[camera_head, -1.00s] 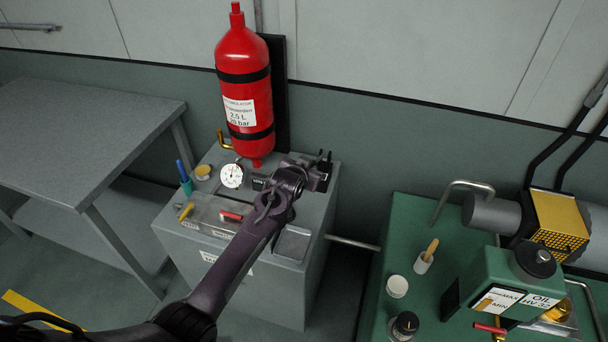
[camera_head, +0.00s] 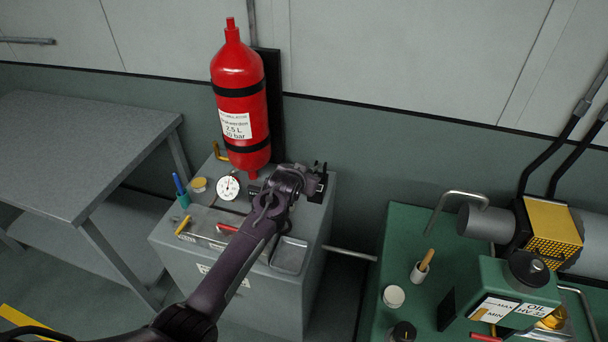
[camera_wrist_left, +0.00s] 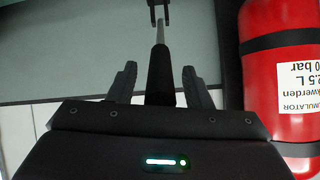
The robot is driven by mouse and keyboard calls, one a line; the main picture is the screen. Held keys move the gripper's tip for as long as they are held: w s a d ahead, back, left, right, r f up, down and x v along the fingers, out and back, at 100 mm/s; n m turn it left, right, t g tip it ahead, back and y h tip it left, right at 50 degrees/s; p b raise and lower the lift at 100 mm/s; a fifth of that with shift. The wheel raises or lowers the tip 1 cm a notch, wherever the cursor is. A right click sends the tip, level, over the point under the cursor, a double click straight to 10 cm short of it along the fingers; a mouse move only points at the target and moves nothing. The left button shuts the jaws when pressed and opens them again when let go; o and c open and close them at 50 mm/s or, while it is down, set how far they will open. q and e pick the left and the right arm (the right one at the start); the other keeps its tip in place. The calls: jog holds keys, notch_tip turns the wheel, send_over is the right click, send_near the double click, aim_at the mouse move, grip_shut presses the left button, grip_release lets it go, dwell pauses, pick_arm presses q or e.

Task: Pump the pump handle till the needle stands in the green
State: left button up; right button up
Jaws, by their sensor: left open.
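The pump handle shows in the left wrist view as a black grip (camera_wrist_left: 160,78) on a thin metal rod running up to a dark fork. My left gripper (camera_wrist_left: 160,88) is open, with one finger on each side of the grip; contact cannot be told. In the head view my left gripper (camera_head: 317,182) is over the back right of the grey cabinet (camera_head: 310,262), and the handle is not clearly visible there. The round white pressure gauge (camera_head: 229,187) stands on the cabinet, left of my arm. Its needle reading and green zone are too small to tell. My right gripper is not in view.
A red accumulator bottle (camera_head: 238,100) stands behind the gauge, close to the left gripper. A yellow lever (camera_head: 185,226) and a red lever (camera_head: 227,228) are at the cabinet's front. A grey table (camera_head: 75,140) is left; a green bench (camera_head: 403,232) with oil tank is right.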

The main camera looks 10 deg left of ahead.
pick_arm(q)
jog(key=shift+s, duration=0.2)
jog(key=b+v, duration=0.1)
jog(key=v, duration=0.6)
jog(key=shift+r, duration=0.2)
jog(key=shift+s, duration=0.15)
